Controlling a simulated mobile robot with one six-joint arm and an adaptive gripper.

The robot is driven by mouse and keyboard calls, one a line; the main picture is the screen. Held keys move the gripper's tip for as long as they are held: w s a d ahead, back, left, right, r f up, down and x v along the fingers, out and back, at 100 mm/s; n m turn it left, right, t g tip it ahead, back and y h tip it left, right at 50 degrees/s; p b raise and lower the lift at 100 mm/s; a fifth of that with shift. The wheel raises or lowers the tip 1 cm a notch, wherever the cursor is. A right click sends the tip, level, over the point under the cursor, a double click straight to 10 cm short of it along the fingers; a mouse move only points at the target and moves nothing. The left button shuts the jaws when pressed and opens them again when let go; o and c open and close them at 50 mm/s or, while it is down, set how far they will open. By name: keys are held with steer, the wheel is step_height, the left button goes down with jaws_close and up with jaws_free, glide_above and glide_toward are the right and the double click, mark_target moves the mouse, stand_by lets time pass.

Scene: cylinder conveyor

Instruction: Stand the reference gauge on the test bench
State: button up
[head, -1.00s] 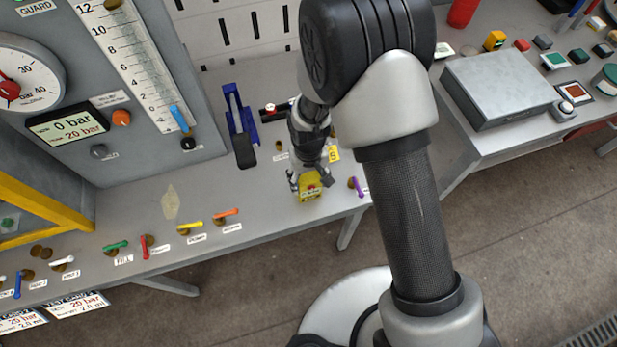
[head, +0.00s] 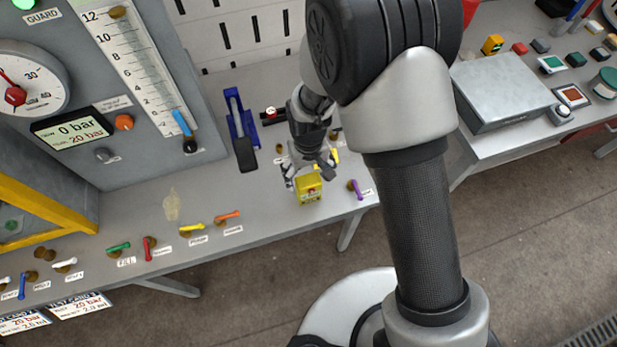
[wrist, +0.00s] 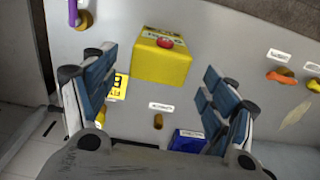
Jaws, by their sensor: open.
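A yellow box (head: 308,188) with a red round part on it stands on the grey test bench (head: 265,205), left of the purple lever. It may be the reference gauge; its lettering is too small to read. My gripper (head: 310,169) is open just behind and above the box in the head view. In the wrist view the yellow box (wrist: 162,60) lies between and beyond the spread fingers of my gripper (wrist: 158,80), with a visible gap on each side.
A purple-handled valve (head: 355,188) is close to the right of the box. A blue-handled tool (head: 240,128) and a dark fitting (head: 272,113) lie behind. Orange (head: 228,215) and yellow (head: 191,228) levers line the front edge. Bare bench lies left of the box.

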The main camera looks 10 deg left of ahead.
steer(key=s+d+r+m+t+p, duration=0.1)
steer(key=d+r, duration=0.4)
steer(key=r, duration=0.4)
steer(key=s+d+r+m, duration=0.1)
steer(key=d+r, duration=0.3)
steer(key=r, duration=0.5)
steer(key=d+r+m+t+p, duration=0.1)
steer(key=d+r, duration=0.4)
steer(key=r, duration=0.4)
steer(key=s+d+r+m+t, duration=0.2)
steer(key=s+d+r, duration=0.5)
steer(key=s, duration=0.5)
steer(key=d+m, duration=0.1)
steer(key=d, duration=0.1)
steer(key=shift+s+d+t, duration=0.3)
steer(key=shift+s+d, duration=0.1)
steer(key=shift+b, duration=0.3)
